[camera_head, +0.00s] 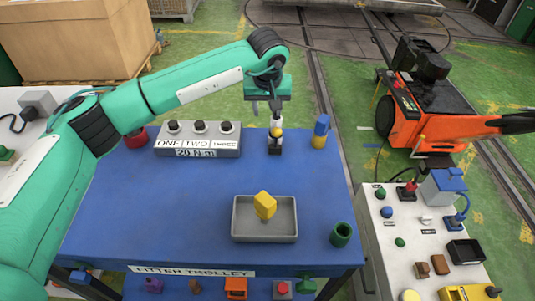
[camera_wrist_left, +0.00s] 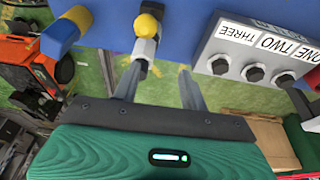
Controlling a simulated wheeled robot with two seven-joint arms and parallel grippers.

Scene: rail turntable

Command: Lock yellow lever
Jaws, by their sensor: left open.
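The yellow lever (camera_head: 277,132) has a round yellow knob and stands on a small dark base at the far edge of the blue table (camera_head: 190,215). Its knob (camera_wrist_left: 147,26) also shows at the top of the left wrist view, above a grey and white stem. My left gripper (camera_head: 265,106) is open, pointing down just beyond and slightly left of the lever in the head view. In the left wrist view its two fingers (camera_wrist_left: 158,85) are spread apart with nothing held between them. The lever's exact depth relative to the fingers is hard to tell. My right gripper is not in view.
A grey box (camera_head: 198,140) with several black knobs stands left of the lever. A blue and yellow cylinder (camera_head: 321,131) stands right of it. A grey tray (camera_head: 247,231) with a yellow block (camera_head: 265,204) and a green cup (camera_head: 341,235) are nearer the front.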

